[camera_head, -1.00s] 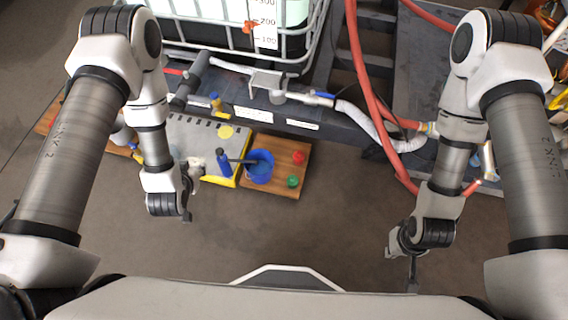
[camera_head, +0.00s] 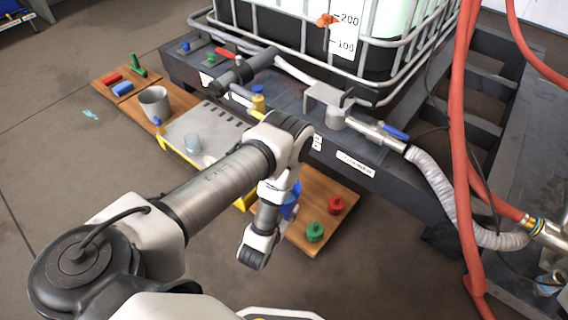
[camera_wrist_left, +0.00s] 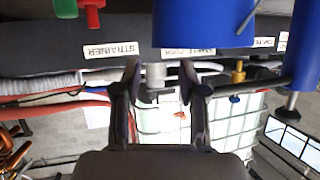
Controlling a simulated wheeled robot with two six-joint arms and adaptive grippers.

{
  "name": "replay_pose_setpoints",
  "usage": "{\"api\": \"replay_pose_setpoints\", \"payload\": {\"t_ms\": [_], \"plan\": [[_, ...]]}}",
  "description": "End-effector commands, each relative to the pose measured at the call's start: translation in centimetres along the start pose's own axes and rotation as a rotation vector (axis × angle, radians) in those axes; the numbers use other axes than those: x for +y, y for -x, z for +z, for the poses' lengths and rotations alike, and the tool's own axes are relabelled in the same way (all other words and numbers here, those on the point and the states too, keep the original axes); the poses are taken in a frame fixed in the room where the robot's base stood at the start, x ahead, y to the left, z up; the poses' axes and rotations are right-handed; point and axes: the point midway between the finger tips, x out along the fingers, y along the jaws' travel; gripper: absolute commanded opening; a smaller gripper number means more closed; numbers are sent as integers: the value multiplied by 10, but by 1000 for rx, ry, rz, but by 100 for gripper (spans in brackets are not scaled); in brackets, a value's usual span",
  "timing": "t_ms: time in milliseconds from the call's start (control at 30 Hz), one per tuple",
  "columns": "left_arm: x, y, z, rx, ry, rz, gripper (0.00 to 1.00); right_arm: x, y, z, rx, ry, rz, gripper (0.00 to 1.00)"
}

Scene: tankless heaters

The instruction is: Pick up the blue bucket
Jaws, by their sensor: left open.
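The blue bucket (camera_head: 291,205) is on the right-hand wooden board in the head view, mostly hidden behind my left arm. In the left wrist view the blue bucket (camera_wrist_left: 203,22) shows large at the top, cut off by the frame edge, with a thin rod against it. My left gripper (camera_wrist_left: 162,72) is open with nothing between its fingers. The bucket appears just beyond the fingertips, with no clear contact. In the head view the left fingers are hidden by the wrist. My right gripper is out of view.
A red knob (camera_head: 336,204) and a green knob (camera_head: 315,231) stand on the board beside the bucket. Another blue object (camera_wrist_left: 302,45) is at the right in the wrist view. A grey cup (camera_head: 154,103) stands farther left. Red hoses (camera_head: 466,150) hang at the right.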

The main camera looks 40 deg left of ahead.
Motion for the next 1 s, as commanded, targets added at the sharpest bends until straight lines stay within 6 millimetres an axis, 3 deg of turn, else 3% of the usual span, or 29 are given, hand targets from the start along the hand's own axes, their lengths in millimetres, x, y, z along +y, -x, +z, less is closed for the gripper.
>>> {"api": "replay_pose_setpoints", "payload": {"t_ms": [33,233,500,767,800,900,1000], "plan": [[0,-11,4,2,1,-1,42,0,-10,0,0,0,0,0],[0,-36,3,1,0,-1,42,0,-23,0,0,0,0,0],[0,-90,4,1,0,-1,42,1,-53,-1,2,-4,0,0],[0,-94,0,-2,-1,0,42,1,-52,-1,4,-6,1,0],[0,-94,0,-2,-1,0,35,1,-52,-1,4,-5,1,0],[0,-94,0,-2,-1,0,0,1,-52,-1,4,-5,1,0],[0,-94,0,-2,-1,0,0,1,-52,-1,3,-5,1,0]]}}
